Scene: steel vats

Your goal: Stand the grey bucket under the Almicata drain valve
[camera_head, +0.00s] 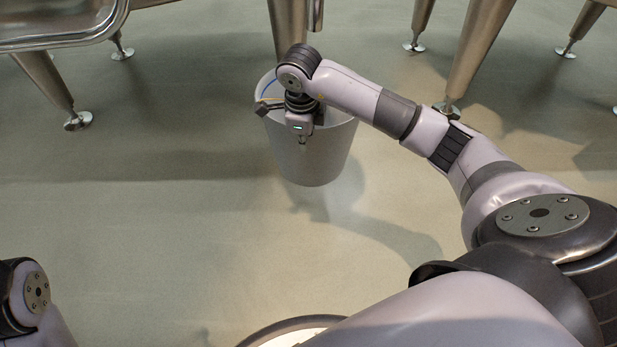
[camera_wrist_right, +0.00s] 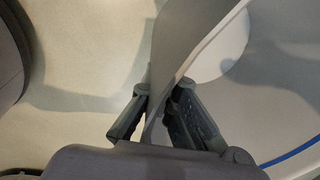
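The grey bucket (camera_head: 312,160) is upright in the middle of the head view, with a blue line inside. I cannot tell whether its base touches the floor. My right gripper (camera_head: 302,138) is at the bucket's near rim and hides part of its opening. In the right wrist view, the bucket's wall (camera_wrist_right: 205,45) runs between the two fingers of the right gripper (camera_wrist_right: 163,88), one outside and one inside, closed in on it. My left gripper is out of view; only part of the left arm shows at lower left. I cannot make out the Almicata drain valve.
Steel vat legs stand behind the bucket (camera_head: 288,25), at the left (camera_head: 48,80) and to the right (camera_head: 478,50). A steel rail (camera_head: 60,40) crosses the upper left. The greenish floor (camera_head: 170,220) left of and in front of the bucket is clear.

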